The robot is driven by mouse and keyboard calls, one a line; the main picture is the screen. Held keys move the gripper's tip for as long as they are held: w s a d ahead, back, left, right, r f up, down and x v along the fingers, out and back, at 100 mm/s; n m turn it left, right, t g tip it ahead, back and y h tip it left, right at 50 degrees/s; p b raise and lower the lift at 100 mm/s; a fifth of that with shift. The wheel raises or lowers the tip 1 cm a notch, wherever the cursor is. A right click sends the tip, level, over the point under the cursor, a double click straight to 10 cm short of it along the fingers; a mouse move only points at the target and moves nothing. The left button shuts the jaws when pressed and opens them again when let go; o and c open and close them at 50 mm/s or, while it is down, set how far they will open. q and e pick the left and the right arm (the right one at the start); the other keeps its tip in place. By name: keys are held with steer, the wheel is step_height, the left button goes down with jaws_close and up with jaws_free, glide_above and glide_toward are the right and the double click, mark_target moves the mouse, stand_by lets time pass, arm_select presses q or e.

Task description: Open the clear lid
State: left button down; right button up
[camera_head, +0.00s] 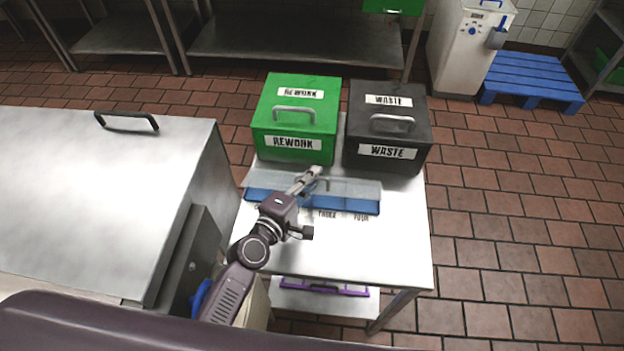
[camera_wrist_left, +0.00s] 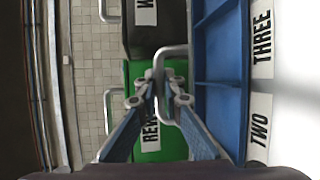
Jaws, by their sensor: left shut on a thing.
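The clear lid (camera_head: 355,188) shows as a pale see-through panel over the long blue tray (camera_head: 357,206) on the steel table. The tray also shows in the left wrist view (camera_wrist_left: 219,105), with dividers inside. My left gripper (camera_head: 314,174) reaches over the tray from the left. In the left wrist view its fingers (camera_wrist_left: 159,98) are closed together on the lid's metal handle (camera_wrist_left: 160,60), beside the tray's edge. How far the lid is raised is hard to tell. My right gripper is out of view.
A green REWORK bin (camera_head: 294,122) and a black WASTE bin (camera_head: 388,130), both with lid handles, stand close behind the tray. The steel table (camera_head: 350,252) is clear in front. A large steel cabinet (camera_head: 100,200) stands left.

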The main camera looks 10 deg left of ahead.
arm_select(q)
steer(key=shift+w+r+p, duration=0.35)
steer(key=shift+w+r, duration=0.3)
steer(key=shift+r, duration=0.1)
steer(key=shift+w+r, duration=0.1)
steer(key=shift+r, duration=0.1)
steer(key=c, duration=2.3)
jaws_free()
steer(key=shift+r, duration=0.1)
